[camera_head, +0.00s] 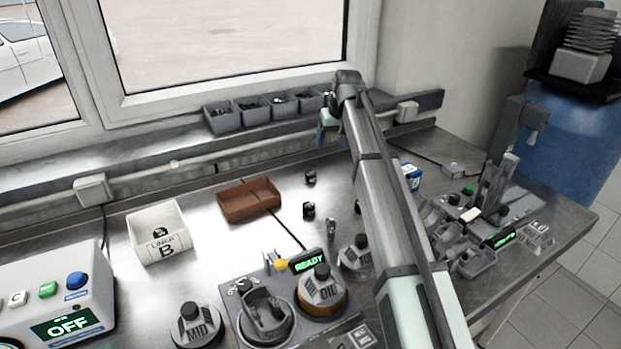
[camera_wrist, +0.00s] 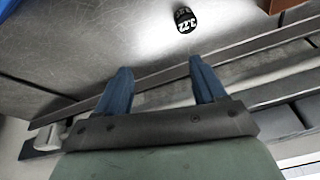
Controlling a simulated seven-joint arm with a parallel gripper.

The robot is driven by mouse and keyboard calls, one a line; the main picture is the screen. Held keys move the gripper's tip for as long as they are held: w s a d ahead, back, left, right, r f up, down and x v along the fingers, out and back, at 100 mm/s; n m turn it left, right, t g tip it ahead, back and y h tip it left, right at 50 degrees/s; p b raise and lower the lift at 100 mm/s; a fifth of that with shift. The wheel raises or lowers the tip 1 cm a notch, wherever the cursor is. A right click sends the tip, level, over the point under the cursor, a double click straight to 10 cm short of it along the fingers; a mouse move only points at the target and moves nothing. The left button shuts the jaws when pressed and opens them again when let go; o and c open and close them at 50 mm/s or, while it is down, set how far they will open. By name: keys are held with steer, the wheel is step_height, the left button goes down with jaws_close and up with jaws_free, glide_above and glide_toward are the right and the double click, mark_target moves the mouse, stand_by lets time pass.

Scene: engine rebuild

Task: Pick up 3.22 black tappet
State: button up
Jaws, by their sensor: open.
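The black tappet marked 3.22 (camera_wrist: 186,20) is a small dark cylinder near the top of the wrist view, its white number showing. It rests on the metal bench, beyond my fingertips and apart from them. My gripper (camera_wrist: 160,64) is open with nothing between its two blue fingers. In the head view my gripper (camera_head: 325,122) is partly hidden behind my arm, near the back wall rail. Two small black cylinders stand on the bench there, one farther back (camera_head: 310,178) and one nearer (camera_head: 308,211). Their numbers are too small to read.
A brown tray (camera_head: 222,211) and a white box marked B (camera_head: 133,236) stand to the left. Several grey bins (camera_head: 222,127) sit along the window ledge. A wall rail (camera_wrist: 85,103) runs close by my fingers. Fixtures with a READY display (camera_head: 309,260) stand in front.

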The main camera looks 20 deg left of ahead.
steer(key=w+a+n, duration=0.1)
steer(key=n, duration=0.1)
steer(key=n+g, duration=0.3)
steer(key=n, duration=0.7)
glide_above(311, 174)
steer(key=d, duration=0.1)
steer(key=shift+y, duration=0.3)
steer(key=f, duration=0.7)
steer(key=shift+w+d+f, duration=0.2)
steer(key=shift+w, duration=0.1)
steer(key=shift+x, duration=2.65)
steer(key=shift+s+d, duration=0.1)
steer(key=shift+c, duration=0.5)
steer(key=c, duration=1.1)
